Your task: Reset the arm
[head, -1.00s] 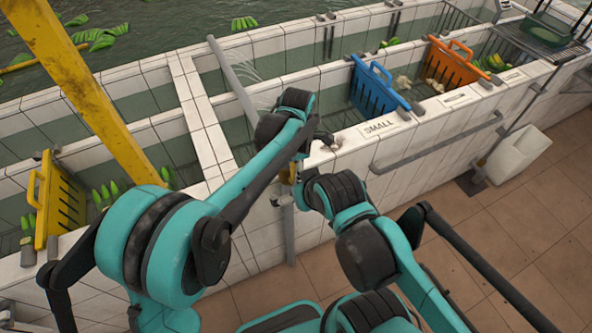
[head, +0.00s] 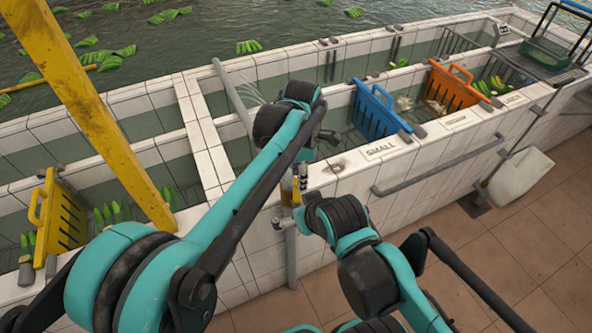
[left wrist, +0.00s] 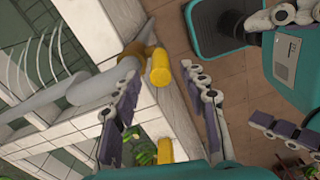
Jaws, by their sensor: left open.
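My left arm reaches from the lower left over the tiled tank wall in the head view. Its gripper (head: 327,138) is small there and partly hidden behind the wrist. In the left wrist view my left gripper (left wrist: 163,92) has its two purple-padded fingers spread apart, with nothing held between them. A yellow-capped pipe fitting (left wrist: 160,68) and the wall lie beyond the fingers. My right arm is bent at the lower middle of the head view, its wrist end (head: 308,212) near the pipe on the wall. Its jaws are not clear.
A yellow divider (head: 58,215) stands at left, a blue one (head: 375,110) and an orange one (head: 450,92) at right. A SMALL label (head: 381,149) is on the wall. A yellow post (head: 95,110) crosses the left side. A rail (head: 440,170) runs along the wall above open floor.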

